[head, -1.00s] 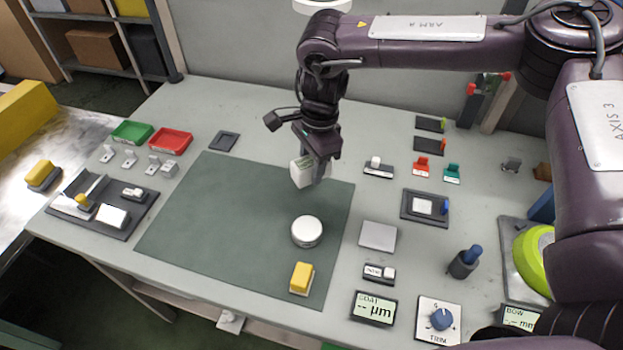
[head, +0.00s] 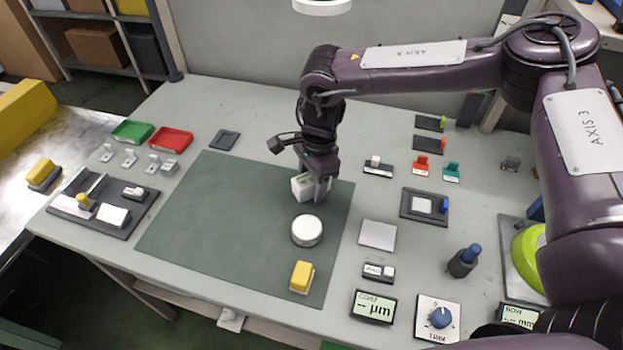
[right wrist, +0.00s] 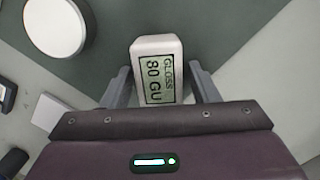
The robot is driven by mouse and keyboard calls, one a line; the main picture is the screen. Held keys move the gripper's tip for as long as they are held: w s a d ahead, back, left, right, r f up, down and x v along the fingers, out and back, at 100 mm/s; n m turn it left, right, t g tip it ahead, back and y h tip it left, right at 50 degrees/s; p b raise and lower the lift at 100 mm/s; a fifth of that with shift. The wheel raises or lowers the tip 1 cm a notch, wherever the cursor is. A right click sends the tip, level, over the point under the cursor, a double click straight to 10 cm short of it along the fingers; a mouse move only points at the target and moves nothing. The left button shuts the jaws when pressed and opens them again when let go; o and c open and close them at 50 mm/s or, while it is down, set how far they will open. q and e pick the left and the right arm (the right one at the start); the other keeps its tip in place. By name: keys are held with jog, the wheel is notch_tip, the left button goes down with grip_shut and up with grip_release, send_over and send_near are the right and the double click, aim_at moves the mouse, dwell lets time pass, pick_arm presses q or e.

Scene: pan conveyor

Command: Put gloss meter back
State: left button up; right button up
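The gloss meter (head: 304,188) is a small white block over the far right part of the dark green mat (head: 230,215). In the right wrist view its display (right wrist: 162,80) reads "GLOSS 80 GU". My right gripper (head: 318,190) comes down on it from above, with one finger on each side (right wrist: 160,85). My left gripper is not in view.
A white round puck (head: 307,230) and a yellow block (head: 302,276) stand on the mat nearby. A dark square pad (head: 223,140) lies empty at the back left. Green (head: 132,131) and red (head: 170,139) trays stand left of it. The mat's left part is clear.

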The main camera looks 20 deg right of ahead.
jog(key=shift+o, duration=0.2)
notch_tip(320, 180, up, 12)
jog(key=d+b, duration=0.1)
jog(key=shift+w+d+r, duration=0.15)
jog(key=shift+d+r, duration=0.05)
dwell(0.3)
dwell(0.3)
